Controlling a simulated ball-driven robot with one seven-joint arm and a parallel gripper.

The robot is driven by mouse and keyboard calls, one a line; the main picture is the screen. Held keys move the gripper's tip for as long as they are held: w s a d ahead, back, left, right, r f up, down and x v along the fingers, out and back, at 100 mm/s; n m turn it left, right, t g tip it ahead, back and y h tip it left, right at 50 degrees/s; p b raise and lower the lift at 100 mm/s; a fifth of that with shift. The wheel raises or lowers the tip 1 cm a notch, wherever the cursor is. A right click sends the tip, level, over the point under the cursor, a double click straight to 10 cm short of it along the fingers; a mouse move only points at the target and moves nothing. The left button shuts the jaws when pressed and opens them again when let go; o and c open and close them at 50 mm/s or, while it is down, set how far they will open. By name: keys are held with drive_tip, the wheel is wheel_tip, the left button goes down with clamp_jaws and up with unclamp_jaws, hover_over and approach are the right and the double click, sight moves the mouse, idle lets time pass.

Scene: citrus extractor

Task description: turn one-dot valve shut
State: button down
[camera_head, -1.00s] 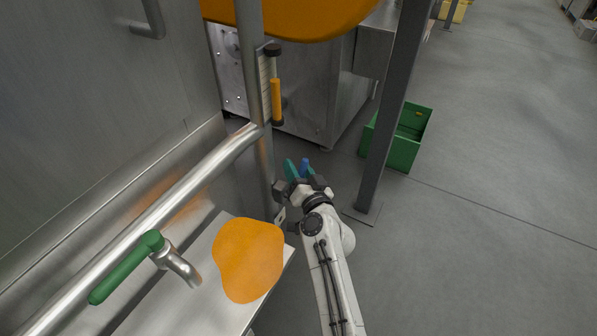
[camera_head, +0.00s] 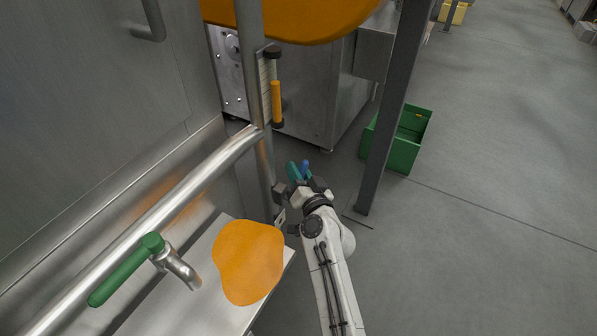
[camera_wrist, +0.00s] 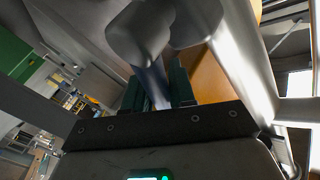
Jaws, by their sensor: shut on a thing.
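My gripper (camera_head: 300,173) has teal fingers and is low beside the upright pipe, shut on a blue handle (camera_head: 305,163). Only the handle's tip shows in the head view. In the wrist view the dark green fingers (camera_wrist: 158,90) close on a grey-blue bar (camera_wrist: 155,78) that runs up to a rounded metal body (camera_wrist: 150,35). A valve with a green lever (camera_head: 127,270) sits on the sloping pipe at left, apart from my gripper. I cannot make out any dots on either handle.
The upright steel pipe (camera_head: 254,85) with a gauge and an orange float (camera_head: 276,101) stands close left of my gripper. A grey post (camera_head: 386,120) and a green crate (camera_head: 391,150) are at right. An orange patch (camera_head: 248,262) lies on the metal ledge below. Open floor extends right.

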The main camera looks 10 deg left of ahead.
drive_tip(key=shift+p, duration=0.5)
wheel_tip(320, 180, down, 6)
drive_tip(key=w+m+g+p, duration=0.2)
drive_tip(key=m+g+p, duration=0.4)
drive_tip(key=g+p, duration=0.1)
drive_tip(key=shift+d+h, duration=0.4)
drive_tip(key=shift+m, duration=0.3)
drive_tip(key=c, duration=1)
unclamp_jaws()
drive_tip(key=shift+c, duration=0.2)
